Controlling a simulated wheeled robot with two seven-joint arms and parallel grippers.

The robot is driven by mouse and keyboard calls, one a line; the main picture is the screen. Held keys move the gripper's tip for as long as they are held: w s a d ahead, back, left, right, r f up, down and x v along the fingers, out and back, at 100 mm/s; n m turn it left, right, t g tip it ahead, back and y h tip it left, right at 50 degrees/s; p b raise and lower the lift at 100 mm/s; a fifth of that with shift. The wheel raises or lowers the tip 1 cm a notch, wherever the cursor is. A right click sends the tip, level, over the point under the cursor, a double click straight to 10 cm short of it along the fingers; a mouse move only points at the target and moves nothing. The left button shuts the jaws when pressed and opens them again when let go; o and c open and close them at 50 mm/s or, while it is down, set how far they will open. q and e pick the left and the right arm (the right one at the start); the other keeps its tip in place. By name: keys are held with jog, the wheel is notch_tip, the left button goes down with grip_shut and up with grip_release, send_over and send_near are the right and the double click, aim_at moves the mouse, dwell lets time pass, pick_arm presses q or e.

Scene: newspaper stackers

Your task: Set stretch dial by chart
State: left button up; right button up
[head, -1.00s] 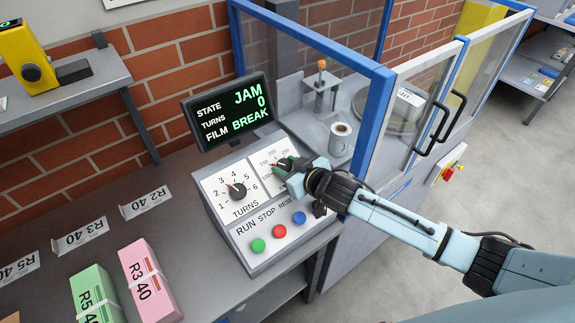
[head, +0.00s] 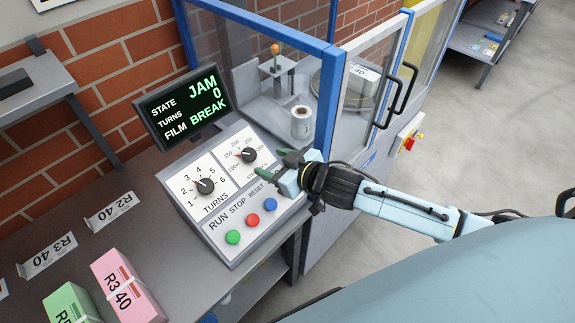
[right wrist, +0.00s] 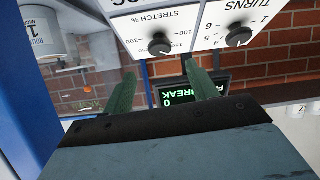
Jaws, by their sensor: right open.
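The stretch dial (head: 249,155) is a black knob on a white scale plate, on the right of the sloped control panel (head: 215,222). Its red mark seems to point near 150. The turns dial (head: 205,186) sits to its left. My right gripper (head: 270,164) is open and empty, just right of and below the stretch dial, apart from it. In the right wrist view the stretch dial (right wrist: 159,46) shows beyond and between the green fingertips (right wrist: 158,68), with the turns dial (right wrist: 238,37) to the right. No readable chart shows. My left gripper is out of view.
The screen (head: 183,106) reads JAM, 0 turns, film BREAK. Green, red and blue buttons (head: 252,219) lie below the dials. A blue-framed glass enclosure (head: 327,100) stands close on the right. Pink (head: 125,285) and green (head: 70,303) bundles lie at lower left.

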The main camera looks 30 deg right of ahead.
jog(key=shift+v, duration=2.35)
jog(key=s+d+f+m+g+h, duration=0.1)
jog(key=s+f+m+g+h, duration=0.3)
jog(key=s, duration=0.7)
jog(key=s+d+f+n+g+h, duration=0.1)
jog(key=s+g, duration=0.4)
jog(key=s, duration=0.5)
notch_tip(320, 180, down, 29)
jog(key=s+g+b, duration=0.1)
jog(key=s+b, duration=0.1)
jog(key=b, duration=0.2)
jog(key=s+d+f+g+b, duration=0.1)
jog(key=s+d+f+b, duration=0.1)
jog(key=s+f, duration=1.3)
notch_tip(320, 180, down, 3)
jog(key=shift+s+d+r+g+b, duration=0.1)
jog(key=shift+s+d+g+b, duration=0.1)
jog(key=shift+d+g+b, duration=0.15)
jog(key=shift+s, duration=0.3)
jog(key=shift+c, duration=0.2)
